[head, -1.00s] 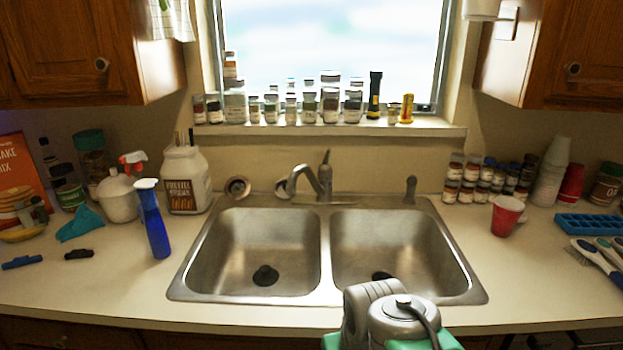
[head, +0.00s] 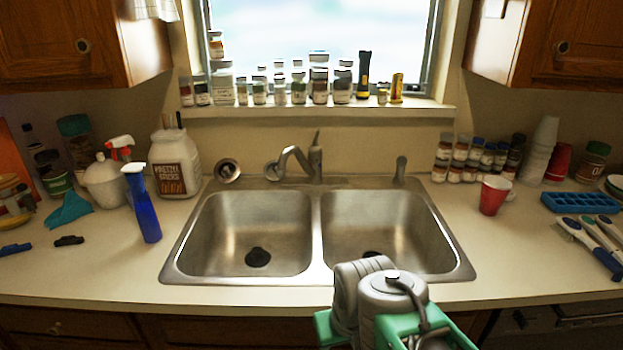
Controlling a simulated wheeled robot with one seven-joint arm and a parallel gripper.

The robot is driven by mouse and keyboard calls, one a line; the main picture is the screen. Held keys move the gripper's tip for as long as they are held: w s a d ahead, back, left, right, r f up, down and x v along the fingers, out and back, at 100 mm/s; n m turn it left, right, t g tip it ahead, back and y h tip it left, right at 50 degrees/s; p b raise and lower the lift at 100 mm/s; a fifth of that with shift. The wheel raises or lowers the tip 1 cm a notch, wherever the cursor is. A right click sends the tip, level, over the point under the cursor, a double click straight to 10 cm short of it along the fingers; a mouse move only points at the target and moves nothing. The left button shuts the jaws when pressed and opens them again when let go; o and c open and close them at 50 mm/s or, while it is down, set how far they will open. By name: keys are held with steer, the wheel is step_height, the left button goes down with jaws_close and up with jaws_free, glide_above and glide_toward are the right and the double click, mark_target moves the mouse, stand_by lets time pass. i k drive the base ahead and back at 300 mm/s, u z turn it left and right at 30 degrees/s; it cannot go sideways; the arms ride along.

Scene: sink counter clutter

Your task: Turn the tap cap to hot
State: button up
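The tap (head: 297,157) stands behind the double sink, near the divider between the basins. It is metal, with a curved spout bent to the left. Its cap with a thin upright lever (head: 317,140) tops the body at the right end of the spout. Hot or cold marks are too small to see. The grey and green links of my arm show at the bottom right, in front of the sink's right basin (head: 385,235). My gripper's fingers are not in view, and nothing of mine is at the tap.
A blue spray bottle (head: 143,207) and a pretzel jar (head: 175,165) stand left of the sink. A red cup (head: 494,195), spice jars (head: 472,160) and brushes (head: 595,240) are on the right. Small jars line the window sill (head: 300,112).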

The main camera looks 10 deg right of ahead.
mark_target(314, 154)
steer(key=k, duration=0.6)
steer(key=z, duration=0.55)
steer(key=i, duration=1.1)
steer(key=u, duration=0.5)
